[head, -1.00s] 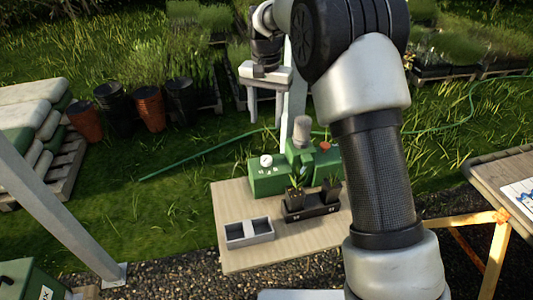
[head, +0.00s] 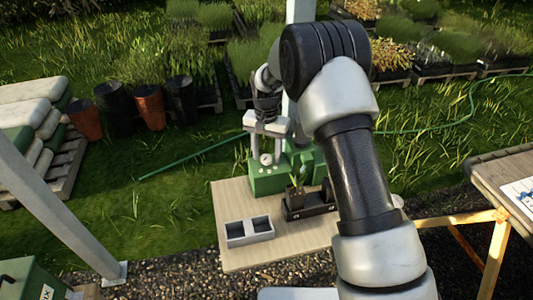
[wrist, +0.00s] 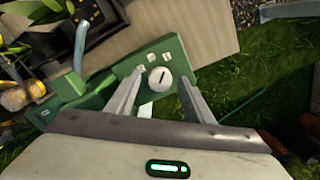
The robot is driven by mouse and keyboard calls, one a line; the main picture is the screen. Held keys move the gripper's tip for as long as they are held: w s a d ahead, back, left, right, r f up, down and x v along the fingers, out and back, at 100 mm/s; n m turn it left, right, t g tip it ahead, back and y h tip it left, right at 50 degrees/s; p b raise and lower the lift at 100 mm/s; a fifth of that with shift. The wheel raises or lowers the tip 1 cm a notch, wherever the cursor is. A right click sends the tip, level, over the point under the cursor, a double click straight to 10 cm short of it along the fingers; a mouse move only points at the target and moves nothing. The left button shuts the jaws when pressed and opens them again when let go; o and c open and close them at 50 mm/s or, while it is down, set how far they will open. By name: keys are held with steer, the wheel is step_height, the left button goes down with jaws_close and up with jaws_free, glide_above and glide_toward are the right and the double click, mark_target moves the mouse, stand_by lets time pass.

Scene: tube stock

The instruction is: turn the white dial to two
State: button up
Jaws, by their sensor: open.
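The white dial (wrist: 160,79) is a round knob with a dark pointer line, set on a green box (wrist: 173,50). In the wrist view it lies between and beyond my two open fingers, and I see no contact. Small white labels (wrist: 146,58) sit beside it; their figures are too small to read. In the head view the dial (head: 266,159) shows on the green box (head: 268,182) at the back of the wooden table. My gripper (head: 266,150) is just above the box with its fingers pointing down, open and empty.
A grey two-part tray (head: 249,232) stands at the table's front left. A black holder (head: 308,208) with potted plants stands right of it, close to the box. Bare wooden tabletop (head: 232,203) is free at the left. A pale post (head: 300,12) rises behind.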

steer(key=c, duration=1)
steer(key=shift+c, duration=0.2)
